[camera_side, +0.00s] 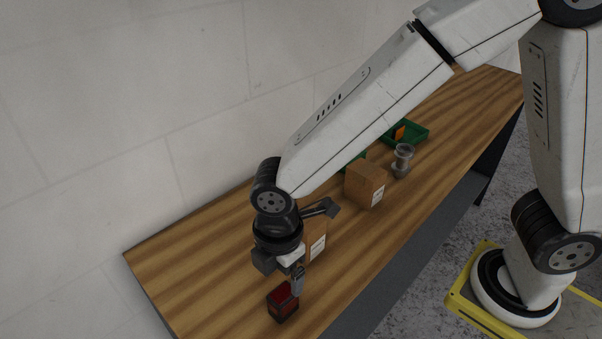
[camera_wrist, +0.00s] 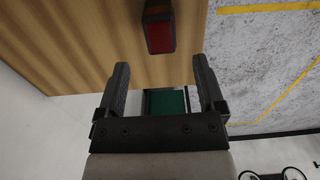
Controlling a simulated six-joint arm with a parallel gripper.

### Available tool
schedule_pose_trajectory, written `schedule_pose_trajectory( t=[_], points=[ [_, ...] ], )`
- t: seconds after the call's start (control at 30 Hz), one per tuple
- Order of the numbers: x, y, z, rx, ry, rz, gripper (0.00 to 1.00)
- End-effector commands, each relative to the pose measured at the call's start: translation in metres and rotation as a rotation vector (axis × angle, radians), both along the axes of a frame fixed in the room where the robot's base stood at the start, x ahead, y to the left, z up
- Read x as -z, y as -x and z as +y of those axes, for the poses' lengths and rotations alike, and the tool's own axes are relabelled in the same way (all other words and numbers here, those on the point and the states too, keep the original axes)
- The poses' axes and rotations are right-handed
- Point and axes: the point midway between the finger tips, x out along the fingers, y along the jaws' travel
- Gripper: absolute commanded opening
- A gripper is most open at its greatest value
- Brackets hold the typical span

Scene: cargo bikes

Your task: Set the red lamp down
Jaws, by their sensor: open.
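The red lamp (camera_side: 282,301), a small dark block with a red face, stands on the wooden bench near its front edge at the near end. My gripper (camera_side: 298,284) is just above and beside it in the side view. In the wrist view the lamp (camera_wrist: 159,32) lies ahead of the fingertips, apart from them, with its red face showing. My gripper (camera_wrist: 160,62) is open there, with nothing between its two dark fingers. The side view does not show clearly whether a finger touches the lamp.
A cardboard box (camera_side: 317,246) stands close behind my gripper, partly hidden. Another box (camera_side: 365,183), a grey metal part (camera_side: 402,161) and a green tray (camera_side: 416,135) with an orange item are farther along the bench (camera_side: 215,265). The bench left of the lamp is clear.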

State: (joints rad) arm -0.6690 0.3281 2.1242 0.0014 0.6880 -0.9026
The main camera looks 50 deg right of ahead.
Motion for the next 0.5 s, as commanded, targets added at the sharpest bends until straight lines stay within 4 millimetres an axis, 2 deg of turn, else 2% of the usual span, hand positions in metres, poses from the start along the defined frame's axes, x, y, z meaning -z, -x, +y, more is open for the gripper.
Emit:
schedule_pose_trajectory(
  t=[0.2, 0.5],
  points=[
    [-0.022, 0.0, 0.0, 0.0, -0.001, -0.002, 0.88],
    [-0.028, 0.0, 0.0, 0.0, 0.0, 0.0, 0.88]
  ],
)
